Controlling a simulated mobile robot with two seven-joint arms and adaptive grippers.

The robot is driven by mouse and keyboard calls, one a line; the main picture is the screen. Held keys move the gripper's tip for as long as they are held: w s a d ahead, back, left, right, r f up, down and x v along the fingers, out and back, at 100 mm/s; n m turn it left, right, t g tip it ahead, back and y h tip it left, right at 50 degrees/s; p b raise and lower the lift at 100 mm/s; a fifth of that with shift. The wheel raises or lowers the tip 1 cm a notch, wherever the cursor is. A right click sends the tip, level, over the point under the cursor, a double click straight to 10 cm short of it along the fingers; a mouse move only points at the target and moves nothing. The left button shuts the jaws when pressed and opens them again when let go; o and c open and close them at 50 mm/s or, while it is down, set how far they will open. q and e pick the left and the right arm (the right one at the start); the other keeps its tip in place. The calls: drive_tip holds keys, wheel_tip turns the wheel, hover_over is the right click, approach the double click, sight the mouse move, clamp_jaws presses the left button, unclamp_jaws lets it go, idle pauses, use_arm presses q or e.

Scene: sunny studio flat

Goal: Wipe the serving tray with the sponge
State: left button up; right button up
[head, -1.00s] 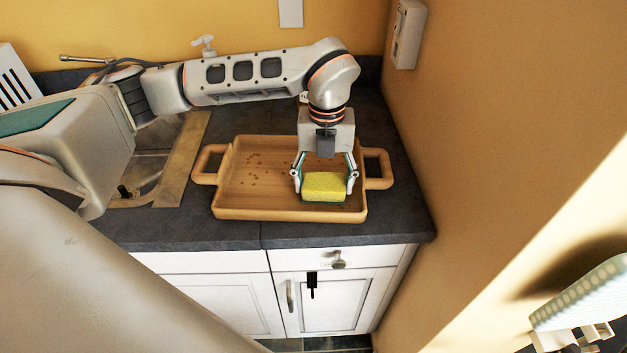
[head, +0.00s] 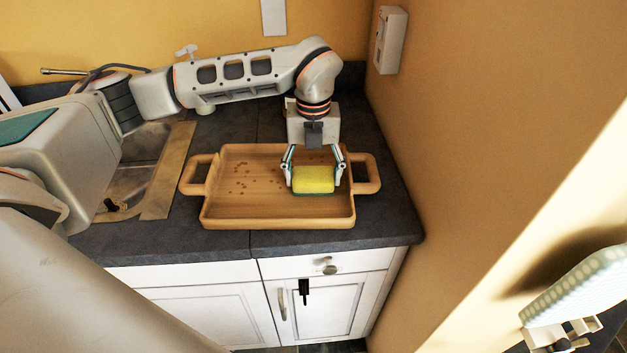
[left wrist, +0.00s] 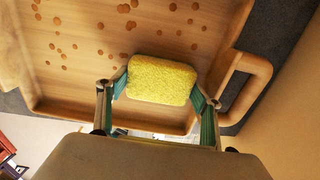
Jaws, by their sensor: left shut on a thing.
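The yellow sponge (head: 313,180), with a green underside, is held between the fingers of my left gripper (head: 313,172). It sits low over the right part of the wooden serving tray (head: 240,211), inside its rim; whether it presses on the floor of the tray I cannot tell. In the left wrist view the sponge (left wrist: 162,80) sits between the two fingertips, near the tray's front rim. Several brown spots (head: 242,185) mark the tray's floor left of the sponge; they also show in the wrist view (left wrist: 124,8). The floor under the sponge is hidden. My right gripper does not show.
The tray stands on a dark counter (head: 300,241) above white cabinets (head: 210,310). A sink (head: 125,185) is on the left. A yellow wall (head: 450,150) rises close to the tray's right handle. A pale dotted object (head: 580,285) shows at lower right.

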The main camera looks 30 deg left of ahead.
sight(253, 170)
use_arm(q)
drive_tip(key=shift+w+a, duration=0.2)
drive_tip(key=shift+w, duration=0.15)
drive_tip(key=shift+s+a+p, duration=0.15)
drive_tip(key=shift+s+a, duration=0.3)
drive_tip(key=shift+a, duration=0.45)
drive_tip(key=shift+s+a+p, duration=0.1)
drive_tip(key=shift+s+a, duration=0.4)
drive_tip(key=shift+a, duration=0.4)
drive_tip(key=shift+s+a+p, duration=0.15)
drive_tip(key=shift+s+a, duration=0.3)
drive_tip(key=shift+a, duration=0.45)
drive_tip(key=shift+s+a+p, duration=0.15)
drive_tip(key=shift+s+a, duration=0.55)
drive_tip(key=shift+a, duration=0.6)
drive_tip(key=shift+s+a+p, duration=0.1)
drive_tip(key=shift+s+a, duration=0.55)
drive_tip(key=shift+a, duration=0.7)
drive_tip(key=shift+s+a+p, duration=0.15)
drive_tip(key=shift+s+a, duration=0.55)
drive_tip(key=shift+a, duration=0.6)
drive_tip(key=shift+w, duration=0.15)
